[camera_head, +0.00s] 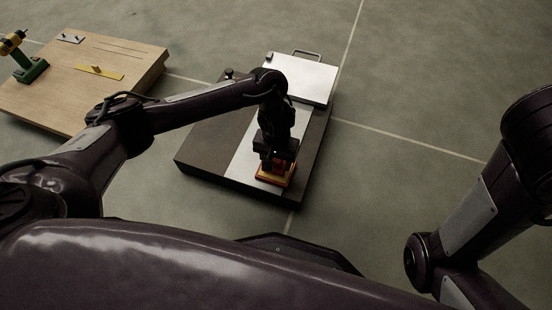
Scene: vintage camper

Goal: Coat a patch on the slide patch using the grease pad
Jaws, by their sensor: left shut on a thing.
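The slide patch (243,160) is a light grey strip on a dark, low block. My left gripper (275,165) points down over the near end of this strip. It is shut on the grease pad (274,180), a red and yellow block. The pad is at the strip's near right part, close to the block's front edge. Whether its underside touches the strip cannot be told. The gripper and forearm hide part of the strip. My right arm is at the right edge, and its gripper is out of view.
A white plate or lid (303,79) with a handle lies at the back of the dark block (207,160). At left, a wooden board (60,95) holds a green and yellow drill (28,66) and a yellow piece (99,72). The tiled floor right of the block is clear.

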